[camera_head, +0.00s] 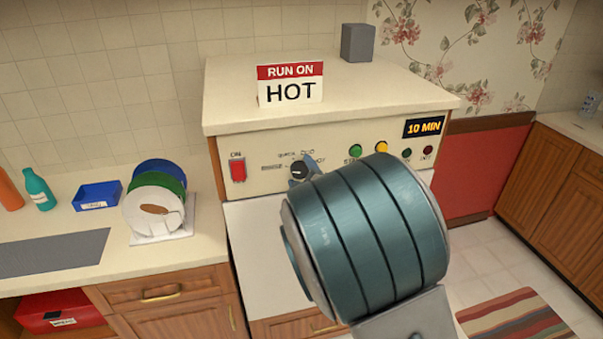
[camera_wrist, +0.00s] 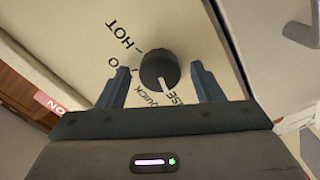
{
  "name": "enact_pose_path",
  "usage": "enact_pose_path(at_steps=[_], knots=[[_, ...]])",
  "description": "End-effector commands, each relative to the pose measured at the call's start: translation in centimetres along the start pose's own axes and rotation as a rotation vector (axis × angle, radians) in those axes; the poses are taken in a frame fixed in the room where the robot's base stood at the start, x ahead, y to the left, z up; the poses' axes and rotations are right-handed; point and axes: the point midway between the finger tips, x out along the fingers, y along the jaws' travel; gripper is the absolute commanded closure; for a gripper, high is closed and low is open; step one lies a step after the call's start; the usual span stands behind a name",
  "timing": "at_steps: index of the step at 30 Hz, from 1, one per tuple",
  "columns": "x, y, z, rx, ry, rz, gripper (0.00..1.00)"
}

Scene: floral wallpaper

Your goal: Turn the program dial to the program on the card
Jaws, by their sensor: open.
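The card (camera_head: 290,85) stands on top of the machine and reads "RUN ON HOT". The black program dial (camera_head: 299,168) is on the machine's front panel, with RINSE, QUICK, ECO and HOT printed around it. In the wrist view the dial (camera_wrist: 158,70) sits between the two fingers of my open gripper (camera_wrist: 160,72), with a gap on each side. Its white pointer line points down in that view, between the QUICK and RINSE lettering, and not at HOT. In the head view my arm hides most of the gripper.
A red ON switch (camera_head: 238,169) is left of the dial. Green and yellow buttons (camera_head: 381,147) and a display (camera_head: 424,127) reading "10 MIN" are to its right. A plate rack (camera_head: 178,228) and blue tray (camera_head: 97,195) stand on the left counter. A grey block (camera_head: 357,43) stands on the machine.

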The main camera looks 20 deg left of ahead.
Motion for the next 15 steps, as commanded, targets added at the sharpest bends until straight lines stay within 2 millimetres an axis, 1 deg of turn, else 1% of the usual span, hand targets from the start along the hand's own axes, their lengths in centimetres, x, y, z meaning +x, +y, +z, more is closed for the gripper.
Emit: enact_pose_path(at_steps=[8, 11, 12, 13, 15], knots=[[0.10, -0.01, 0.04, 0.000, -0.001, 0.000, 0.40], [0.09, -0.01, 0.04, 0.000, -0.001, 0.000, 0.65], [0.09, -0.01, 0.04, 0.000, -0.001, 0.000, 0.76], [0.09, -0.01, 0.04, 0.000, -0.001, 0.000, 0.84], [0.08, -0.01, 0.04, 0.000, -0.001, 0.000, 0.84]])
